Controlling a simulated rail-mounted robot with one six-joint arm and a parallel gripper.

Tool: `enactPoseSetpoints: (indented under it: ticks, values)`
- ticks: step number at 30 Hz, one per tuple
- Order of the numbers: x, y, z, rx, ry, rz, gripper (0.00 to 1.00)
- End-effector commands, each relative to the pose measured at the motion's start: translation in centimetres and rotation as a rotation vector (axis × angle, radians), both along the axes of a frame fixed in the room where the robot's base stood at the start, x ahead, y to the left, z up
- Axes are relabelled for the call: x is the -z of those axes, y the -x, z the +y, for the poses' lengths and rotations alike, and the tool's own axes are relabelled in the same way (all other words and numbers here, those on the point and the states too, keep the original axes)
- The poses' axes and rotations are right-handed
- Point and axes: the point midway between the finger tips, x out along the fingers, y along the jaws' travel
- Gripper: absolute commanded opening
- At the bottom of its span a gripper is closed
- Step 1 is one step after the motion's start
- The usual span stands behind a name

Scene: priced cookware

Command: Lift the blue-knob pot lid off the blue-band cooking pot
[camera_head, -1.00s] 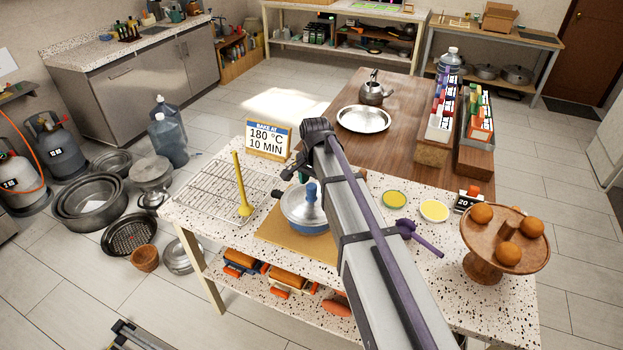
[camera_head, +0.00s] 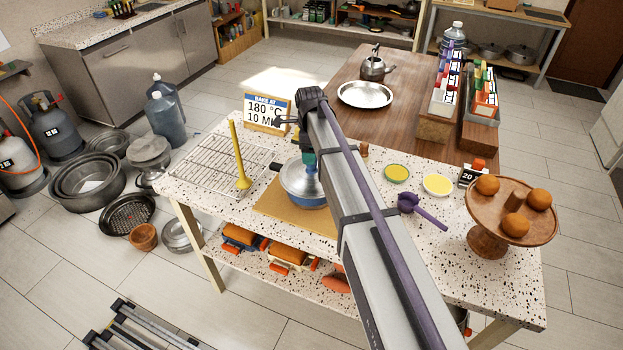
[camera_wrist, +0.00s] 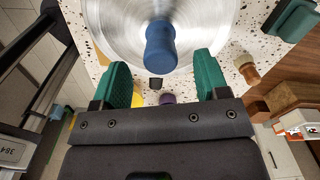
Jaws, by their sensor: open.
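The blue-band cooking pot (camera_head: 312,204) stands on a tan board with the shiny metal lid (camera_head: 290,183) on top. The lid fills the top of the wrist view (camera_wrist: 112,22), with its blue knob (camera_wrist: 160,42) upright near the middle. My gripper (camera_wrist: 162,66) is open, with one green finger on each side of the knob's near end. Gaps show between the knob and both fingers. In the head view, a green finger of my gripper (camera_head: 309,159) is over the knob, and my arm hides the pot's right side.
Right of my arm are a purple scoop (camera_head: 420,209), two small yellow-filled dishes (camera_head: 397,173) and a wooden fruit stand (camera_head: 490,240).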

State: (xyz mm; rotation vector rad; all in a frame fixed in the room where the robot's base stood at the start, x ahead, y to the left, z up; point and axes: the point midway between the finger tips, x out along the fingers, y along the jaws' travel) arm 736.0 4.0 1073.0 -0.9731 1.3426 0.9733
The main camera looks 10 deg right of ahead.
Motion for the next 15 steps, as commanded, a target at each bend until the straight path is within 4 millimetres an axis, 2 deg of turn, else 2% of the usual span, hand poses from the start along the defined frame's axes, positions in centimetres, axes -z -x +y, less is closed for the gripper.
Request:
enactPoseSetpoints:
  ticks: [8,15]
  values:
    - [5.1,0.0,-0.2,0.0,0.0,0.0,0.68]
    - [4.9,0.0,-0.2,-0.001,0.0,0.0,0.68]
